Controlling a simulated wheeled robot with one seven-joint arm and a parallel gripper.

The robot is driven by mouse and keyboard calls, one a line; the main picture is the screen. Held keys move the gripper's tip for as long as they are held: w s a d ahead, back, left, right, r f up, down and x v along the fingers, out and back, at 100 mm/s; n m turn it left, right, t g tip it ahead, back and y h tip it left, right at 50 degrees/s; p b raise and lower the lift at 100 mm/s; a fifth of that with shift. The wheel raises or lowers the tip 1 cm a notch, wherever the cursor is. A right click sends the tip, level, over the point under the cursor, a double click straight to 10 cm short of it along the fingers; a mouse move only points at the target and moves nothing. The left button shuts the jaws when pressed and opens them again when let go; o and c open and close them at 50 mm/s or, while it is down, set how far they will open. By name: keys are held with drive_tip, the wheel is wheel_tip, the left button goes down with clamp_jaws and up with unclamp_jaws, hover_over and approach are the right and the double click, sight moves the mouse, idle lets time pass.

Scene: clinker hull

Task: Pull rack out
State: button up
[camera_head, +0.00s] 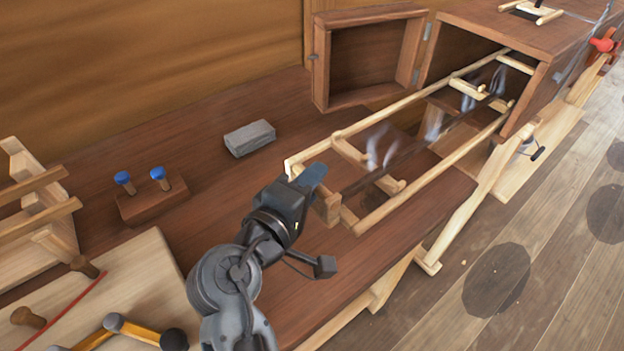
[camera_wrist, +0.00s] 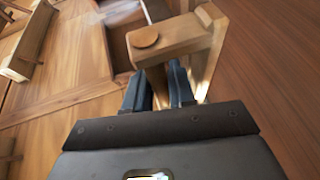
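The rack (camera_head: 455,157), a long pale wooden frame with two rails and crosspieces, sticks far out of the open wooden box (camera_head: 540,84). Its far end is still inside the box. My gripper (camera_head: 314,178) is at the rack's near end, by the end block (camera_head: 328,207). In the wrist view, my two blue fingers (camera_wrist: 160,86) reach to the rack's wooden handle (camera_wrist: 178,42), with a narrow wooden part between them. They appear closed on it; the handle hides the fingertips.
The box's door (camera_head: 368,58) stands open to the left. A grey block (camera_head: 250,138) and a wooden holder with two blue knobs (camera_head: 152,204) lie on the brown bench (camera_head: 230,190). A pale board with tools (camera_head: 140,280) is at the lower left. The plank floor is at right.

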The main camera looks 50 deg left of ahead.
clamp_jaws()
drive_tip(key=shift+s, duration=0.1)
drive_tip(key=s+a, duration=0.1)
drive_tip(key=s, duration=1.2)
drive_tip(key=shift+s, duration=0.3)
drive_tip(key=shift+o, duration=1.2)
unclamp_jaws()
drive_tip(key=shift+w, duration=0.1)
